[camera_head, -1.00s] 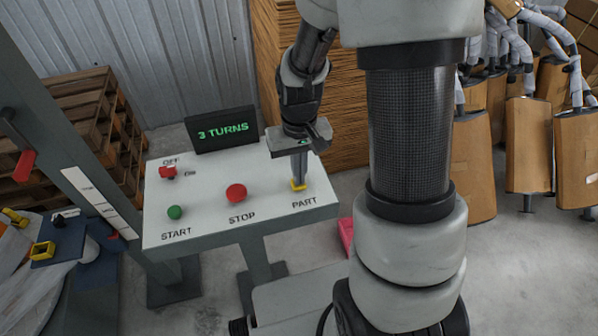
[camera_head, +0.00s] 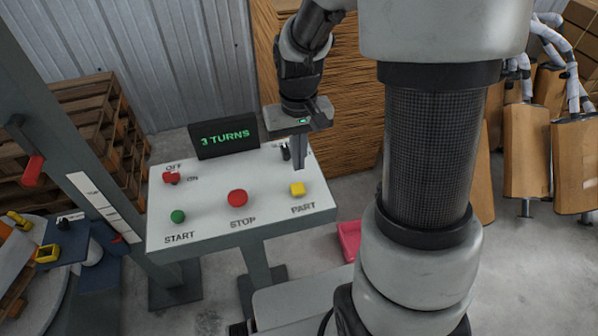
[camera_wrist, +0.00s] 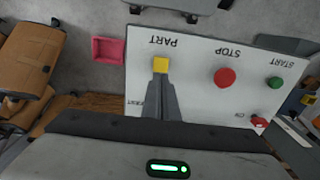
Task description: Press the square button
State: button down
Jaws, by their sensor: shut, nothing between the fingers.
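The square button is a yellow block (camera_head: 297,189) above the word PART on the white sloped panel (camera_head: 215,222). It also shows in the wrist view (camera_wrist: 160,64), just beyond the fingertips. My gripper (camera_head: 299,167) is shut and empty, pointing down above and slightly behind the yellow button. In the head view a gap shows between the fingertips and the button, so they look apart. In the wrist view my shut fingers (camera_wrist: 160,82) overlap the button's near edge.
The panel also bears a round red STOP button (camera_head: 237,198), a green START button (camera_head: 178,216) and a red OFF/ON switch (camera_head: 171,178). A black switch (camera_head: 285,152) stands behind my gripper. The display (camera_head: 224,136) reads 3 TURNS. A pink bin (camera_head: 349,240) is on the floor.

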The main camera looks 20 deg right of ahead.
notch_tip(320, 180, up, 5)
jog(key=shift+w+r, duration=0.1)
jog(key=shift+r, duration=0.05)
dwell(0.5)
jog(key=s+r+t, duration=0.5)
jog(key=s+r, duration=0.9)
jog(key=shift+s+a+p, duration=0.15)
jog(key=shift+a+p, duration=0.15)
jog(key=shift+a, duration=0.05)
